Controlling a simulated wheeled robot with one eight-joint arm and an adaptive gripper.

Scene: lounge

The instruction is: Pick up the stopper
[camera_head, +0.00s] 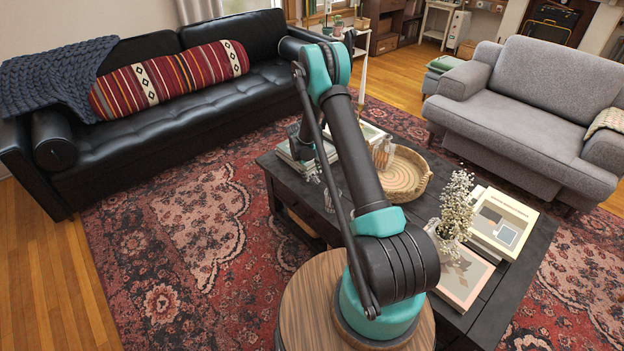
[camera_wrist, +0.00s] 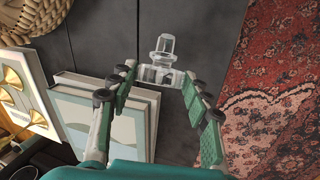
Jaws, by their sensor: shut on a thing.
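The stopper (camera_wrist: 165,46) is a clear glass piece with a squared knob, seen near the top middle of the wrist view. A wider clear glass part lies just below the knob, between my fingertips; I cannot tell whether it is all one piece. My gripper (camera_wrist: 158,82) has its two green-padded fingers on either side of this glass and is shut on it. Dark table boards show behind the glass; I cannot tell if it is raised. In the head view my arm hides most of the gripper, and the stopper cannot be made out.
The dark coffee table (camera_head: 518,262) bears a woven tray (camera_head: 421,188), books (camera_head: 504,222) and a vase of white flowers (camera_head: 452,232). In the wrist view, upright-looking books (camera_wrist: 95,118) lie close to the left finger. The patterned rug (camera_wrist: 275,85) is to the right.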

